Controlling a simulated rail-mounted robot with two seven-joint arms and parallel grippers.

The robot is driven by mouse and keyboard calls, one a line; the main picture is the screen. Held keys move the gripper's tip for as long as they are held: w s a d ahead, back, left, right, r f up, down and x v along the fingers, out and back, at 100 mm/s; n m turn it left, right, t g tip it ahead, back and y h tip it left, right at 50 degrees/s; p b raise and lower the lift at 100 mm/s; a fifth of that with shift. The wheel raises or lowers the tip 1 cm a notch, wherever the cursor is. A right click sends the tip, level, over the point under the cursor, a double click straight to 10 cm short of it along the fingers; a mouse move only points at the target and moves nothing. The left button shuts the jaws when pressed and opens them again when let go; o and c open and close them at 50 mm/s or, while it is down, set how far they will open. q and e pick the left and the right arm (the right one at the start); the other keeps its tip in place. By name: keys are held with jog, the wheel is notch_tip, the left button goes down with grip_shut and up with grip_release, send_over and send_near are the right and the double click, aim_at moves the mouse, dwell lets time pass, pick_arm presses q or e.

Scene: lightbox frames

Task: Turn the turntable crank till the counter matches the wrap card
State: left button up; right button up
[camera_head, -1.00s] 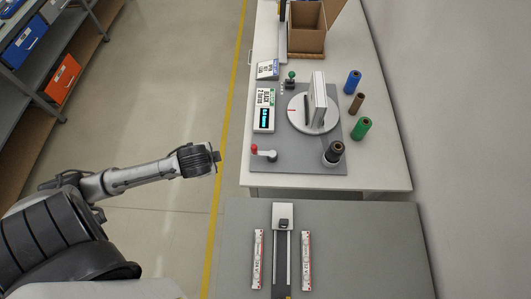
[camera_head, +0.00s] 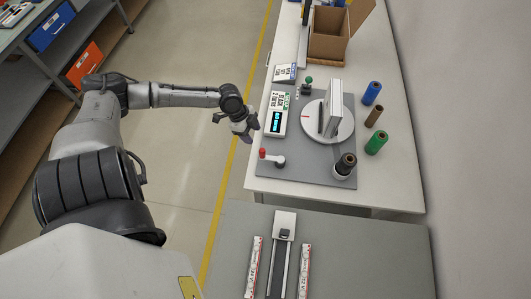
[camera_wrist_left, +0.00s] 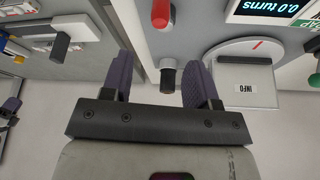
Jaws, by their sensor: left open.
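The crank (camera_head: 275,158) with its red knob (camera_head: 262,153) stands at the near left corner of the grey base plate. The knob also shows in the left wrist view (camera_wrist_left: 161,14). The counter (camera_head: 276,123) has a lit display, which reads 0.0 turns in the left wrist view (camera_wrist_left: 270,10). The wrap card (camera_head: 279,98) lies just beyond the display; its print is small and seems to say black, 2 turns. The turntable (camera_head: 311,129) carries an upright white box (camera_head: 332,108). My left gripper (camera_head: 246,133) is open and empty, left of the counter, apart from the crank. My right gripper is out of view.
A black roll (camera_head: 345,163) stands at the plate's near right. Blue (camera_head: 372,92), brown (camera_head: 375,116) and green (camera_head: 376,142) rolls stand right of it. A green-topped knob (camera_head: 307,84) and a small sign (camera_head: 285,73) stand behind. An open carton (camera_head: 328,42) is at the back.

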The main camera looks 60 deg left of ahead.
aim_at(262, 150)
pick_arm(q)
jog(key=x, duration=1.3)
jog(key=shift+f, duration=0.1)
jog(key=shift+c, duration=0.3)
grip_shut()
